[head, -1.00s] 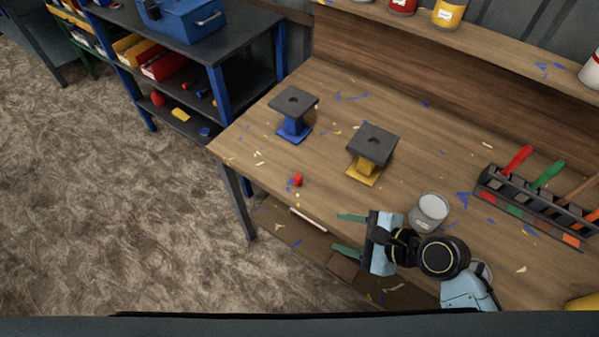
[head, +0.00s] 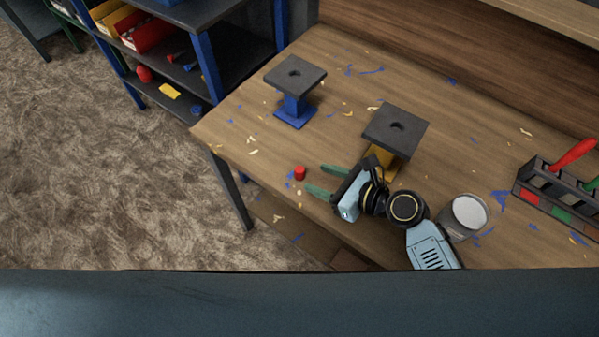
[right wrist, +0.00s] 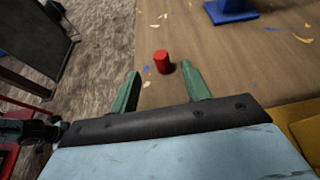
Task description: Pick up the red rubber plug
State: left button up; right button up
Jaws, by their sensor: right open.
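The red rubber plug (head: 300,173) is a small red cylinder standing on the wooden workbench, near its front left edge. In the right wrist view the fingers (right wrist: 160,74) are spread apart, and I see no contact with the plug. My left gripper is not in view.
A blue stand (head: 295,105) and a yellow stand (head: 385,158), both with dark square tops, are on the bench. A grey can (head: 468,214) stands right of my right arm. A tool rack (head: 548,193) is at the right. Paint flecks surround the plug.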

aim_at(300, 169)
jog(key=shift+w+a+f, duration=0.35)
jog(key=shift+w+a, duration=0.1)
jog(key=shift+w+a+f, duration=0.2)
jog(key=shift+w+a, duration=0.05)
jog(key=shift+a, duration=0.15)
jog(key=b+x, duration=0.1)
jog(key=x, duration=0.4)
jog(key=shift+f+b, duration=0.1)
jog(key=shift+b, duration=0.2)
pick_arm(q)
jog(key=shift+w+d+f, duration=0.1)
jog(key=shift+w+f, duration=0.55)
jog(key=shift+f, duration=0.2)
pick_arm(e)
jog(key=shift+c, duration=0.5)
jog(key=shift+d, duration=0.1)
grip_shut()
